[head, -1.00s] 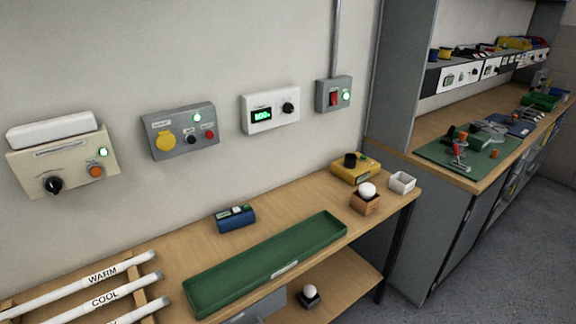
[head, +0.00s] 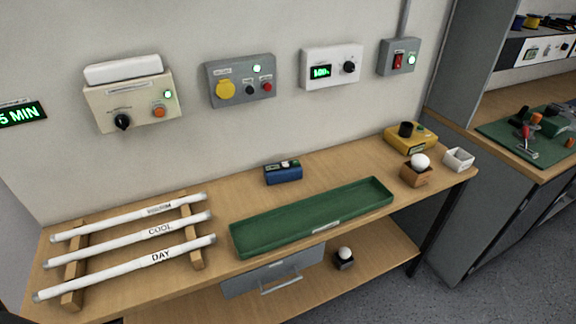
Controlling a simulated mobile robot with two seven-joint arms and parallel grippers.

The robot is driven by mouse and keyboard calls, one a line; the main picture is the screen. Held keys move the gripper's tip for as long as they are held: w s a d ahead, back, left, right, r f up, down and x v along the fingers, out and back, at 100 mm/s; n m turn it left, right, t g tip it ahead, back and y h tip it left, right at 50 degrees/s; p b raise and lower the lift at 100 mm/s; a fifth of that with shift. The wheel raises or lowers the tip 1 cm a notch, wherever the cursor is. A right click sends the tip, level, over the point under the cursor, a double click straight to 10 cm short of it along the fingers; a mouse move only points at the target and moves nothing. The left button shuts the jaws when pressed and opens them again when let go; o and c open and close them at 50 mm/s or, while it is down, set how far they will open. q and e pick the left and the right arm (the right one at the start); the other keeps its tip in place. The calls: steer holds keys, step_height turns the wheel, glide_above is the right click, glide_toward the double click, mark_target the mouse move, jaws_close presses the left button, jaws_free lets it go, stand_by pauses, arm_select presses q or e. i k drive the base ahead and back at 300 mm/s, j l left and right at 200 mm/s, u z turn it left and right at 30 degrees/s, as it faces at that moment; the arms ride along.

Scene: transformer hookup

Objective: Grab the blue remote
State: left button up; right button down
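The blue remote (head: 284,175) is a small dark blue box with light buttons on its top. It lies on the wooden bench (head: 336,164), near the wall and just behind the green tray (head: 318,217). Nothing touches or covers it. Neither of my grippers is in the head view.
White tubes (head: 130,239) lie on a wooden rack at the left. A yellow device (head: 409,139), a wooden block with a white ball (head: 417,172) and a white box (head: 458,159) stand at the right. Control boxes hang on the wall. A drawer (head: 275,277) is below.

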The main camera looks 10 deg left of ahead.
mark_target(275, 174)
steer(key=l+u, duration=0.1)
steer(key=l, duration=0.55)
steer(key=k+l, duration=0.1)
steer(key=l, duration=0.55)
steer(key=u, duration=0.05)
